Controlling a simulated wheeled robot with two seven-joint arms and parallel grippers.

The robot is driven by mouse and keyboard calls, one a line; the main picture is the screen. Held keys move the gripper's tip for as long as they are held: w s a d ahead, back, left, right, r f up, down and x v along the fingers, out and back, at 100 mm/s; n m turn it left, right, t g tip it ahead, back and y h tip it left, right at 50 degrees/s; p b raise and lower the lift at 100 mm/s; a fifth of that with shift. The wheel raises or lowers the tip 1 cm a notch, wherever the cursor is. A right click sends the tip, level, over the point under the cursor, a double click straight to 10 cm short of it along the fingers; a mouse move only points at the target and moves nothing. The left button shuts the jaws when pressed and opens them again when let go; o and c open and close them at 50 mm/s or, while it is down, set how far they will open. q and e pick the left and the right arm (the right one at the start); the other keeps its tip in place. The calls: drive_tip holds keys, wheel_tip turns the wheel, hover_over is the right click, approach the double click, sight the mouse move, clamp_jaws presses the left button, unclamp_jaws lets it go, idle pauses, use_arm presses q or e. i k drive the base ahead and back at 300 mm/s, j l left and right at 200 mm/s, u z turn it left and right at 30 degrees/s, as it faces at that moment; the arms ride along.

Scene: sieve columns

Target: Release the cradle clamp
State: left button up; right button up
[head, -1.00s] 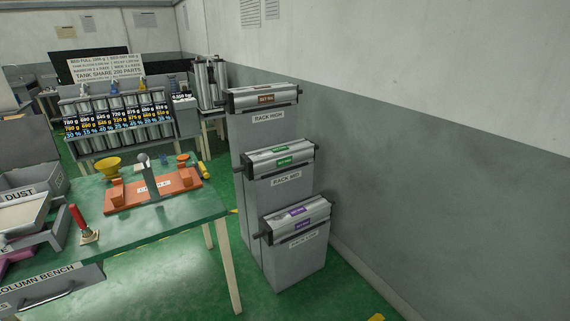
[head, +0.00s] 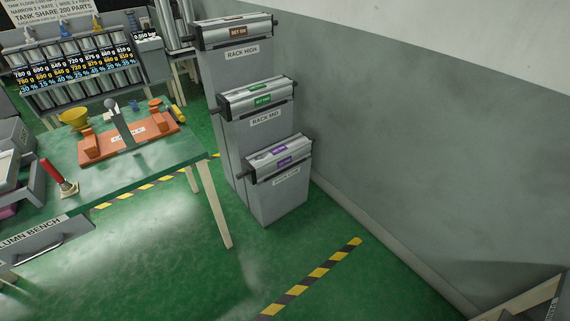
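The orange cradle (head: 128,139) sits on the green column bench (head: 150,172) at the left. A grey upright lever-like part with a pale round knob (head: 111,104) stands at its middle and looks like the clamp. Whether the clamp is locked or free cannot be told. Orange blocks stand at both ends of the cradle, and no column is seen lying in it. Neither of my grippers shows in the head view.
Three grey racks with metal columns, high (head: 235,32), mid (head: 256,98) and low (head: 279,158), stand right of the bench. A red-handled tool (head: 56,177) and a yellow funnel (head: 75,119) are on the bench. The floor (head: 225,275) before the racks is clear.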

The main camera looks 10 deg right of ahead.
sight(119, 121)
drive_tip(key=i+j, duration=0.1)
drive_tip(key=j, duration=0.4)
drive_tip(key=i+j, duration=0.15)
drive_tip(key=j, duration=0.35)
drive_tip(key=i+j, duration=0.1)
drive_tip(key=j, duration=0.4)
drive_tip(key=i+j+z, duration=0.1)
drive_tip(key=j, duration=0.4)
